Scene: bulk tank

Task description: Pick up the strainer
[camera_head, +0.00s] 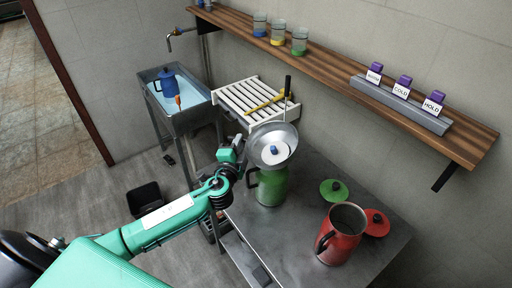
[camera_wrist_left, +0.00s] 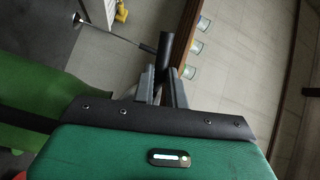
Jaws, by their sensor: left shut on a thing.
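The strainer (camera_head: 288,133) is a round silver bowl with a white disc and a blue knob inside. In the head view it is over the top of the green jug (camera_head: 271,188); I cannot tell whether it touches the rim. My left gripper (camera_head: 238,148) is just left of the bowl. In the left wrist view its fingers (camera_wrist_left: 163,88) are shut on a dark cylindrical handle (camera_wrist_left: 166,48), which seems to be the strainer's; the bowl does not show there. My right gripper is not in view.
A red jug (camera_head: 342,240) stands at the front right, near green (camera_head: 334,190) and red (camera_head: 376,223) lids. Behind are a white slatted rack (camera_head: 232,100) and a sink (camera_head: 190,118) with a blue pot (camera_head: 166,84). A wooden shelf (camera_head: 345,70) runs along the wall.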

